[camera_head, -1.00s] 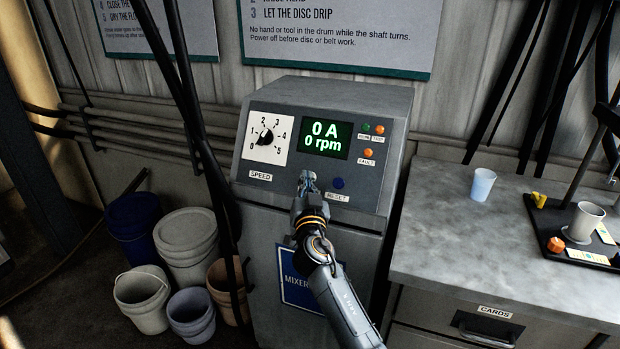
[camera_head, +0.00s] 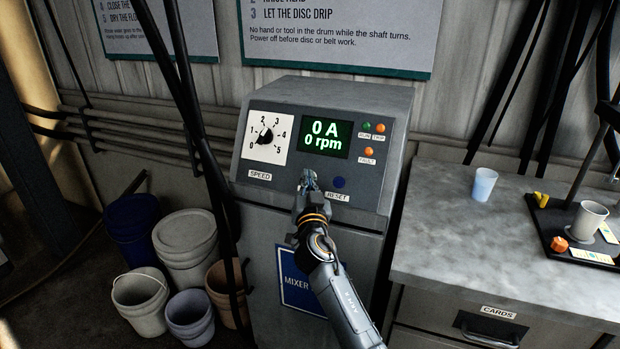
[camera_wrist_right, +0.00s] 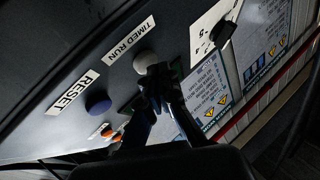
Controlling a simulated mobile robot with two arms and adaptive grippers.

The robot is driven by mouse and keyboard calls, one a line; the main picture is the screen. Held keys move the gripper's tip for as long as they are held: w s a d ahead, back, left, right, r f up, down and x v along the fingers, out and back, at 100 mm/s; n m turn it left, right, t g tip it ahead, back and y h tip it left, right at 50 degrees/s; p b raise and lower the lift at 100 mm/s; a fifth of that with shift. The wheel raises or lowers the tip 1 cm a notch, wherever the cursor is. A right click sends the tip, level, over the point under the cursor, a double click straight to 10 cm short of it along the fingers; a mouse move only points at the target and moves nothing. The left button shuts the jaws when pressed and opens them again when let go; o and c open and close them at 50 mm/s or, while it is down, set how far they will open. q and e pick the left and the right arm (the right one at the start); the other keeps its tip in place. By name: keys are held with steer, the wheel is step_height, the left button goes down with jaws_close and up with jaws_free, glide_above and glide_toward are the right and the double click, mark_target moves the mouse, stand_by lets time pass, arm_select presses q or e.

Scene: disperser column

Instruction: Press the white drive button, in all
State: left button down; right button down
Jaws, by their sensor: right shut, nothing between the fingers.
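The white button (camera_wrist_right: 145,62) shows in the right wrist view beside the TIMED RUN label (camera_wrist_right: 130,37). My right gripper (camera_wrist_right: 154,78) is shut and empty, with its fingertips at the lower edge of the white button; I cannot tell whether they touch it. In the head view my right gripper (camera_head: 308,178) is in front of the lower panel of the grey control box (camera_head: 330,95) and hides the white button. The display (camera_head: 326,137) reads 0 A and 0 rpm. My left gripper is not in view.
A blue button (camera_head: 339,183) over the RESET label (camera_head: 337,196) is just right of my gripper. The speed dial (camera_head: 265,136) is up to the left. A grey counter (camera_head: 440,230) with a cup (camera_head: 482,184) stands at the right. Several buckets (camera_head: 185,245) stand at the left.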

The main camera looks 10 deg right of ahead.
steer(key=shift+w+d+f+b, duration=0.15)
steer(key=shift+w+f+b, duration=0.1)
steer(key=shift+b, duration=0.2)
stand_by(0.3)
steer(key=shift+s+r, duration=0.1)
steer(key=shift+r, duration=0.05)
steer(key=shift+s+a+r+p, duration=0.35)
steer(key=shift+s+a, duration=0.05)
steer(key=shift+s, duration=0.15)
stand_by(0.3)
steer(key=shift+s+a+r+p, duration=0.5)
steer(key=shift+s+a+r, duration=0.15)
steer(key=shift+s, duration=0.25)
steer(key=shift+s+a+r+p, duration=0.5)
steer(key=shift+s+a+r, duration=0.15)
steer(key=shift+s, duration=0.25)
steer(key=shift+f, duration=0.15)
